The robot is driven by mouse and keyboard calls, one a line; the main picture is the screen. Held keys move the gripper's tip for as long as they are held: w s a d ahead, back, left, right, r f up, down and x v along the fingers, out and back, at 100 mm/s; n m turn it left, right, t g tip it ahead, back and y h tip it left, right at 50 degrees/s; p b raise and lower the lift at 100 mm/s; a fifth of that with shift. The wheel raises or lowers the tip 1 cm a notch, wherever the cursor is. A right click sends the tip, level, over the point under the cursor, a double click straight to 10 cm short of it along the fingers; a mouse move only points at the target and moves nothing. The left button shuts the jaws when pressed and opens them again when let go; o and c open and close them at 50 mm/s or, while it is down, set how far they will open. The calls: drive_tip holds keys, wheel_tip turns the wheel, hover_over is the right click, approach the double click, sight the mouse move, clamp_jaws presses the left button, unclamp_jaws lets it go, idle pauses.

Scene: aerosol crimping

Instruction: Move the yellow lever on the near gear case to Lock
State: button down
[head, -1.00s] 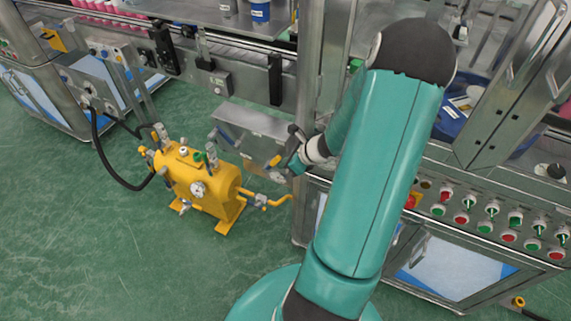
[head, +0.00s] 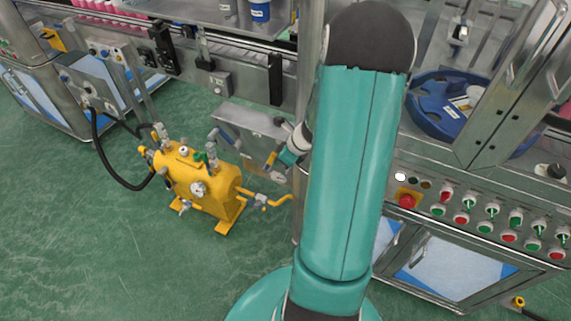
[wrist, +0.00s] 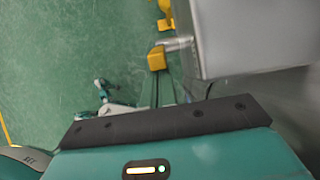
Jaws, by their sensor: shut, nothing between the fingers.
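The grey metal gear case (head: 258,124) is at the machine's side in the head view, left of my arm. In the wrist view the gear case (wrist: 250,38) fills the upper right. The yellow lever (head: 271,158) sits low beside it. In the wrist view the yellow lever end (wrist: 156,59) is on a short metal shaft from the case's left side. My gripper (wrist: 162,82) is shut and empty, its narrow fingers pointing at the lever end; whether they touch it is unclear. In the head view my gripper (head: 287,158) is small and partly hidden beside the lever. Lock markings are not readable.
A yellow tank unit (head: 200,185) with valves and pipes stands on the floor at left. A machine post stands behind my arm. A panel of red and green buttons (head: 485,215) is at right. The green floor (head: 110,240) in front is clear.

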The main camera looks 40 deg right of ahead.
drive_tip(key=shift+w+a+r+g+h, duration=0.25)
drive_tip(key=shift+w+r+g, duration=0.05)
drive_tip(key=shift+w+g, duration=0.3)
drive_tip(key=shift+w+a+r+g+h, duration=0.2)
drive_tip(key=shift+w+r+g+h, duration=0.05)
drive_tip(key=shift+w+g, duration=0.3)
drive_tip(key=shift+w+a+r+g+h, duration=0.15)
drive_tip(key=shift+w+a+g+h, duration=0.05)
drive_tip(key=shift+w+g, duration=0.4)
drive_tip(key=shift+w+a+r+g+h, duration=0.1)
drive_tip(key=shift+w+a+g+h, duration=0.1)
drive_tip(key=shift+w+g, duration=0.35)
drive_tip(key=shift+w+a+f+g+h, duration=0.1)
drive_tip(key=shift+w+a+g+h, duration=0.2)
drive_tip(key=shift+w+g, duration=0.5)
drive_tip(key=shift+w+a+g+h, duration=0.25)
drive_tip(key=shift+w+g, duration=0.45)
drive_tip(key=shift+w, duration=0.2)
drive_tip(key=shift+w, duration=0.1)
drive_tip(key=shift+w+r, duration=0.15)
drive_tip(key=shift+r, duration=0.2)
wheel_tip(320, 180, up, 11)
drive_tip(key=w, duration=0.1)
drive_tip(key=shift+w+a, duration=0.2)
drive_tip(key=shift+a, duration=0.15)
drive_tip(key=shift+r, duration=0.1)
